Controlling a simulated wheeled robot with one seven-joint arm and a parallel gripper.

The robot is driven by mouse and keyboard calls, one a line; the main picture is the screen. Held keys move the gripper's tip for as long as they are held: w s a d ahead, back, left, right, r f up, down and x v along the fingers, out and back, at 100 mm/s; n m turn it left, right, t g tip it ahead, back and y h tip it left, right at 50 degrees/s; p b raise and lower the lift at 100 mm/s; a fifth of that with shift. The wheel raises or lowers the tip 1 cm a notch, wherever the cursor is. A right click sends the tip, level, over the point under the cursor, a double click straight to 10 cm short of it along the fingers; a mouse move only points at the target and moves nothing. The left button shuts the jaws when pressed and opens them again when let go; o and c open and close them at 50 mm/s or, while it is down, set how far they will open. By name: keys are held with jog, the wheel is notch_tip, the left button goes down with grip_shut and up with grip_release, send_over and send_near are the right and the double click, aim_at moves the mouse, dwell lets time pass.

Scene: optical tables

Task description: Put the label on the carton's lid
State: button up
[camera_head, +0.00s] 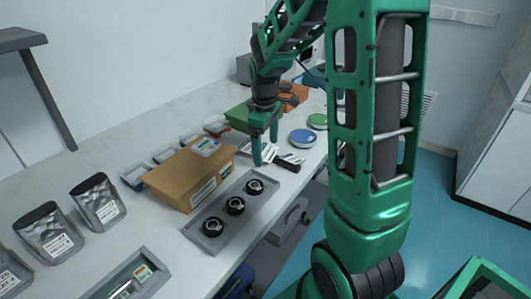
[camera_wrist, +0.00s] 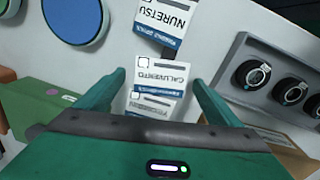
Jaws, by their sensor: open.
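The brown carton (camera_head: 178,178) stands closed on the white table, left of my gripper in the head view. White printed labels lie on the table by my gripper. In the wrist view one reads "CALUVENTO" (camera_wrist: 160,72), another "NURETSU" (camera_wrist: 166,20), and a third (camera_wrist: 152,104) is partly hidden by my gripper. My gripper (camera_head: 266,152) points down, open, with nothing visibly held. In the wrist view its fingers (camera_wrist: 158,80) stand on either side of the "CALUVENTO" label.
A grey tray (camera_head: 215,235) with three black round parts lies in front of the carton. A green box (camera_head: 238,117) stands behind my gripper. A blue disc (camera_head: 302,138) and a green disc (camera_head: 318,121) lie to the right. Silver pouches (camera_head: 97,201) stand at the left.

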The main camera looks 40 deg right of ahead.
aim_at(265, 152)
dwell(0.3)
jog(key=c, duration=1.2)
jog(key=shift+r, duration=0.1)
jog(key=shift+c, duration=0.2)
notch_tip(265, 152, up, 5)
jog(key=shift+a+f, duration=0.1)
jog(key=shift+a, duration=0.05)
jog(key=s+a+r, duration=0.3)
jog(key=a+r, duration=0.3)
jog(key=a, duration=0.5)
jog(key=shift+s+r, duration=0.2)
jog(key=shift+a, duration=0.1)
